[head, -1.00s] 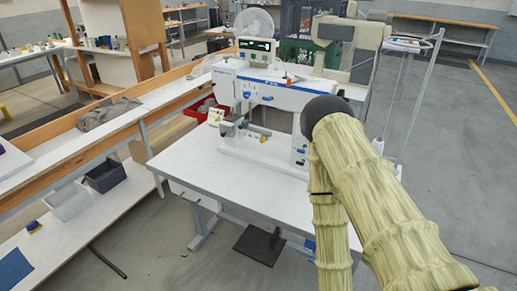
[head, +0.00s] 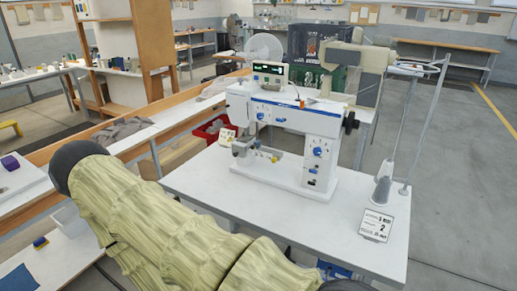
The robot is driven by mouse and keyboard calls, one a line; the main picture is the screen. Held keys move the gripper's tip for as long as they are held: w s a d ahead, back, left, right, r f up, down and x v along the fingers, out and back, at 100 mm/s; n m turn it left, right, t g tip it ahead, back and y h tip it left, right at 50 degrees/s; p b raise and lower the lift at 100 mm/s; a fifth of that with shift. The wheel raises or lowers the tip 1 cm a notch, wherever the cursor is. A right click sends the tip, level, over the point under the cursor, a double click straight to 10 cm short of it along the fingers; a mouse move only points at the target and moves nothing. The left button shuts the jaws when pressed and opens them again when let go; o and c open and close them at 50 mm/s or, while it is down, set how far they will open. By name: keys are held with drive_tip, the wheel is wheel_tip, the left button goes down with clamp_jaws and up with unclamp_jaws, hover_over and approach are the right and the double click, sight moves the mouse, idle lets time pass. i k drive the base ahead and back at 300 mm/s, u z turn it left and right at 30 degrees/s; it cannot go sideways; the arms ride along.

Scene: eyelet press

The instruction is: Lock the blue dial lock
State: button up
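The white eyelet press (head: 290,119) stands on a white table. It carries several blue round parts. Blue knobs (head: 260,116) also show on the upper arm of the press. I cannot tell which blue part is the dial lock or whether it is locked. My gripper is not in view. Only my arm in its yellowish sleeve shows, crossing the lower left, apart from the press in the picture.
The white table top (head: 205,170) is clear in front of the press. A printed card (head: 377,224) and a thread stand (head: 383,180) are at its right. A red bin (head: 212,128) is behind at the left. A long bench (head: 140,140) runs along the left.

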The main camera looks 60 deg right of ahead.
sight(311, 170)
drive_tip(key=u, duration=0.15)
drive_tip(key=i, duration=1.1)
drive_tip(key=z, duration=2.6)
